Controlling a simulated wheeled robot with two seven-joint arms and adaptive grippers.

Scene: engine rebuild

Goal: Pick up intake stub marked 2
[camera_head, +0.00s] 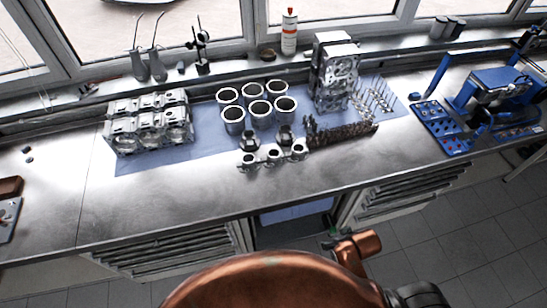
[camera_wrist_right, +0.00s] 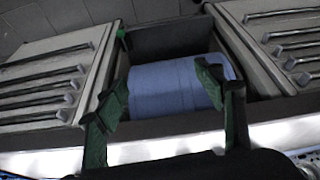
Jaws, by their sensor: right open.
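Three small metallic stub-like parts stand in a row at the front of the blue mat: a left one (camera_head: 250,161), a middle one (camera_head: 273,157) and a right one (camera_head: 299,150). They may be the intake stubs, but no number is legible, so I cannot tell which is marked 2. My right gripper (camera_wrist_right: 162,80) is open and empty in the right wrist view, over the front of the bench, with a blue roll (camera_wrist_right: 172,88) seen beyond its green fingers. In the head view, the gripper is low, in front of the bench, away from these parts. My left gripper is out of view.
On the mat (camera_head: 140,164) are engine blocks (camera_head: 150,125), several cylinder sleeves (camera_head: 260,110), a tall metal block (camera_head: 335,70) and a dark toothed part (camera_head: 340,133). A blue fixture (camera_head: 495,90) stands at right.

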